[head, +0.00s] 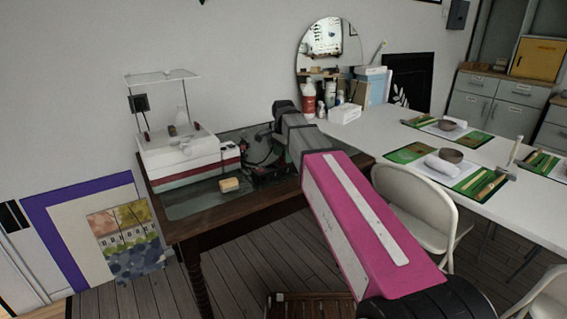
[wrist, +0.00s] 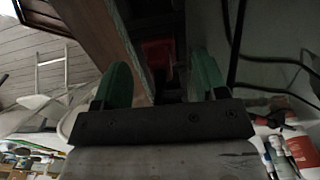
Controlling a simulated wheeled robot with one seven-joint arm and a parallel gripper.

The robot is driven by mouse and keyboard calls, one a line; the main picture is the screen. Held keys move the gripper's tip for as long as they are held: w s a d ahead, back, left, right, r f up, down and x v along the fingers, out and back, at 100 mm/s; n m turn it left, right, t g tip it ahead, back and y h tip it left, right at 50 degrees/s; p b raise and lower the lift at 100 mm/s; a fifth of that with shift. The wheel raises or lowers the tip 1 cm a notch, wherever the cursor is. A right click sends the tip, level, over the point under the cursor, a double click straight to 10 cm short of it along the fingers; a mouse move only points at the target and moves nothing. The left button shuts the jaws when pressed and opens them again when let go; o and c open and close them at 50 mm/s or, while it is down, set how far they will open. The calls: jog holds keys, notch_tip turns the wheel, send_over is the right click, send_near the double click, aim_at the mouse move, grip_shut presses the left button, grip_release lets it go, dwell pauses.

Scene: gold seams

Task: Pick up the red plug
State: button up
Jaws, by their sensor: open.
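The red plug (wrist: 157,53) shows in the wrist view as a small, dim red shape ahead of my gripper, between the lines of its two fingers. My gripper (wrist: 160,72) has two green fingers, spread apart, with no object visibly clamped between them. The gap between the fingertips and the plug is hard to judge in the dark picture. In the head view my gripper is low over the dark-topped table (head: 190,206), partly hidden by my arm, and I cannot make out the plug there.
A tan block (head: 229,185) lies on the table left of my gripper. A white and red box-like unit (head: 180,158) stands behind it. A wooden edge (wrist: 112,38) runs close by the left finger in the wrist view. A white table (head: 385,135) with bottles and place settings stands right.

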notch_tip(320, 180, down, 2)
jog(key=shift+f, duration=0.1)
jog(key=shift+c, duration=0.3)
grip_shut()
